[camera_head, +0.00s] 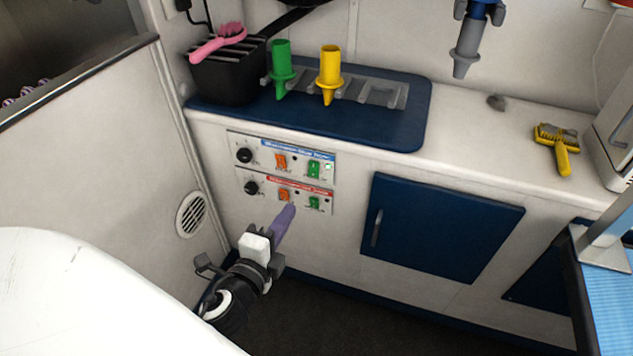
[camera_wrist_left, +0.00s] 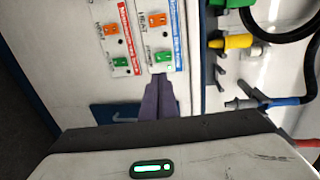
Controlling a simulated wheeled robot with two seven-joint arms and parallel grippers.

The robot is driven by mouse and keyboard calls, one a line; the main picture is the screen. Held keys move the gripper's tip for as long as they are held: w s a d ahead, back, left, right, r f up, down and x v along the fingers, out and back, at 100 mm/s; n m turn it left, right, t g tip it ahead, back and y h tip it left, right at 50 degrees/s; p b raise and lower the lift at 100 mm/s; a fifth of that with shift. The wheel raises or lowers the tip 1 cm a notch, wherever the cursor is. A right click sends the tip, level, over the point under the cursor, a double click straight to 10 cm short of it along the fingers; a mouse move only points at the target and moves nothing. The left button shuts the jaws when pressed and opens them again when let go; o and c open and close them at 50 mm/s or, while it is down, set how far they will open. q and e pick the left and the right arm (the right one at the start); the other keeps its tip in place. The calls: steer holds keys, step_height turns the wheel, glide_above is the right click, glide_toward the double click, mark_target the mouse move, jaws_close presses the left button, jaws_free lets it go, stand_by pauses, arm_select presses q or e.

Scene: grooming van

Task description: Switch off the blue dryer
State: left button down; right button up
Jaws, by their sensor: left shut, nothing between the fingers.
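The blue-labelled control panel (camera_head: 262,152) is the upper of two on the cabinet front. It has a black knob, an orange switch (camera_head: 281,161) and a green switch (camera_head: 314,168) with a bright green light beside it. A blue and grey dryer nozzle (camera_head: 470,45) hangs at the upper right. My left gripper (camera_head: 291,209) is shut and empty, its purple fingers in front of the lower panel in the head view. In the left wrist view its fingertips (camera_wrist_left: 159,80) appear just below the blue panel's green switch (camera_wrist_left: 162,56); contact is unclear. My right gripper is out of view.
The red-labelled panel (camera_head: 262,184) sits just below, with similar switches. A blue mat (camera_head: 400,135) on the counter holds green (camera_head: 281,68) and yellow (camera_head: 330,72) nozzles and a black basket (camera_head: 225,85). A blue cabinet door (camera_head: 445,230) is to the right.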

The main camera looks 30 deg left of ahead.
mark_target(314, 173)
arm_select(q)
steer(key=x, duration=1.3)
steer(key=shift+w, duration=0.2)
steer(key=shift+w+f, duration=0.1)
steer(key=shift+w, duration=0.05)
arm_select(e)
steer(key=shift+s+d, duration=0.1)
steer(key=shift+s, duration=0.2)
